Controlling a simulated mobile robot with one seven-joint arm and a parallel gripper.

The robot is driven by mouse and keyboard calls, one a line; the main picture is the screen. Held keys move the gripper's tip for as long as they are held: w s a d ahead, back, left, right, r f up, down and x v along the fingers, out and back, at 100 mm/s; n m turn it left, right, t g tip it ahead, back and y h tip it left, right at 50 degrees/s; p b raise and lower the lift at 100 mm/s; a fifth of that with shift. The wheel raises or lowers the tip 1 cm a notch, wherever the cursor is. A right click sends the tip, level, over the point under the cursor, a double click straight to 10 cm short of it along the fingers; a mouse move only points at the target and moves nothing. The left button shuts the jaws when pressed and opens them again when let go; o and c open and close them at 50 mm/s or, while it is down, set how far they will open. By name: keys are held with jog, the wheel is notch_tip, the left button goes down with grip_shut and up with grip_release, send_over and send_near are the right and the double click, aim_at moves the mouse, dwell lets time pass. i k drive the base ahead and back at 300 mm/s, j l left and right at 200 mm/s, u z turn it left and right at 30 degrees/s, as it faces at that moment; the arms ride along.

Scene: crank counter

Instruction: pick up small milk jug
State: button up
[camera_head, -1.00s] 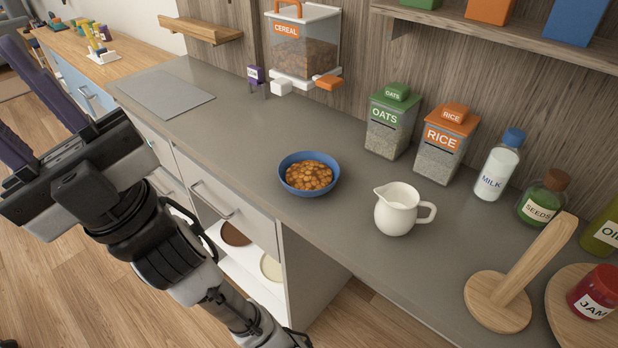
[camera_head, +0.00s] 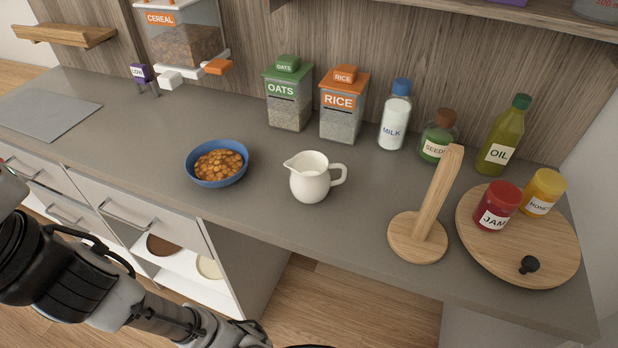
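The small milk jug (camera_head: 310,180) is white and stands upright on the grey counter, with milk inside. Its spout points left and its handle (camera_head: 339,175) points right. It stands just right of the blue bowl of cereal (camera_head: 217,184). My arm shows at the lower left, in front of the counter and well away from the jug. My gripper itself is outside the picture.
Oats (camera_head: 288,98) and rice (camera_head: 341,108) canisters, a milk bottle (camera_head: 395,118) and a seeds jar (camera_head: 437,140) stand behind the jug. A wooden stand with a leaning post (camera_head: 418,240) is to its right, then a round board (camera_head: 550,265) with jars. The counter in front of the jug is clear.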

aim_at(310, 180)
jog(key=z, duration=1.55)
jog(key=k+j+z, duration=0.15)
jog(key=j, duration=0.25)
jog(key=k+j+z, duration=0.15)
jog(key=k+j, duration=0.2)
jog(key=j, duration=0.15)
jog(key=k+j, duration=0.4)
jog(key=j, duration=0.25)
jog(key=i+j, duration=0.3)
jog(key=i, duration=0.15)
